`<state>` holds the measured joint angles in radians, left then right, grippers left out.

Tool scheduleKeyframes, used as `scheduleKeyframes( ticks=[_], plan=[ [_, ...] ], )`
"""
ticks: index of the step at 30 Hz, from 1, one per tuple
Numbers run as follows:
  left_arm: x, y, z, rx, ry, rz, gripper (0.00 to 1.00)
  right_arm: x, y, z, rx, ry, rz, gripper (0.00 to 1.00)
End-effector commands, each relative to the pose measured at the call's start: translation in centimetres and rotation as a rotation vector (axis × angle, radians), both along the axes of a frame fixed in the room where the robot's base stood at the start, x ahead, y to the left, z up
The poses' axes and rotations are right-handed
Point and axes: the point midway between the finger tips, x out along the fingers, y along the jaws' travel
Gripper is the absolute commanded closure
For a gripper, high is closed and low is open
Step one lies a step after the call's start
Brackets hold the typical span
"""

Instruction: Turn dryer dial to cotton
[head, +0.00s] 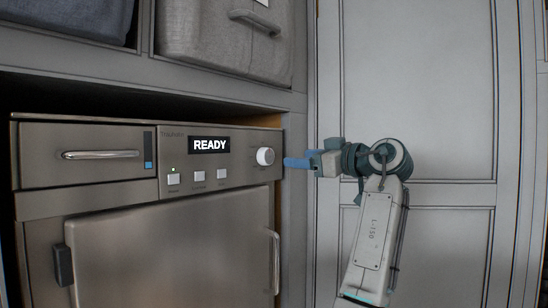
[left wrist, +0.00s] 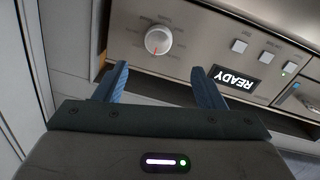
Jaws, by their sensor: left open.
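The dryer's dial (head: 265,156) is a round white knob at the right end of the control panel. In the left wrist view the dial (left wrist: 158,40) has a red mark on its lower edge as pictured; the printed labels around it are too small to read. My left gripper (head: 290,162) is just right of the dial in the head view. In the wrist view, the blue fingers of the left gripper (left wrist: 160,69) are apart with nothing between them, and the dial lies beyond their tips, roughly centred. The dryer (head: 165,245) is grey metal. My right gripper is not in view.
The dryer's display (head: 209,145) reads READY, with several square buttons (head: 198,176) below it and a green light. A drawer handle (head: 100,154) and a door handle (head: 276,262) stick out. Grey fabric bins (head: 222,40) sit on the shelf above. Panelled doors (head: 420,90) stand at right.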

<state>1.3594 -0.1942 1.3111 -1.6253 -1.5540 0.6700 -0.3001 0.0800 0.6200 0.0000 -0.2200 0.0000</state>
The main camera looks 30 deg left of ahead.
Motion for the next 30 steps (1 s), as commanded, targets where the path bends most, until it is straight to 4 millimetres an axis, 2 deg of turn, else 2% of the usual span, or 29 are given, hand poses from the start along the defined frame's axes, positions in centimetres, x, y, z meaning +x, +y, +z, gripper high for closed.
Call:
scheduleKeyframes(
  ticks=[9,15,21,28,30],
  plan=[
    [0.9,6.0,0.4,0.002,0.006,0.002,0.37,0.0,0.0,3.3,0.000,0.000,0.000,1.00],
    [1.4,8.7,0.2,0.002,0.006,0.000,0.37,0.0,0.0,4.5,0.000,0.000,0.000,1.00],
    [1.6,9.7,0.0,0.002,0.005,-0.003,0.37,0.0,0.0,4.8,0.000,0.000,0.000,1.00],
    [1.6,9.8,-0.1,0.002,0.005,-0.003,0.37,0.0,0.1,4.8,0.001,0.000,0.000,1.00],
    [1.6,9.8,-0.1,0.002,0.005,-0.003,0.48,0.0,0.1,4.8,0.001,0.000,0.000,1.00]
  ],
)
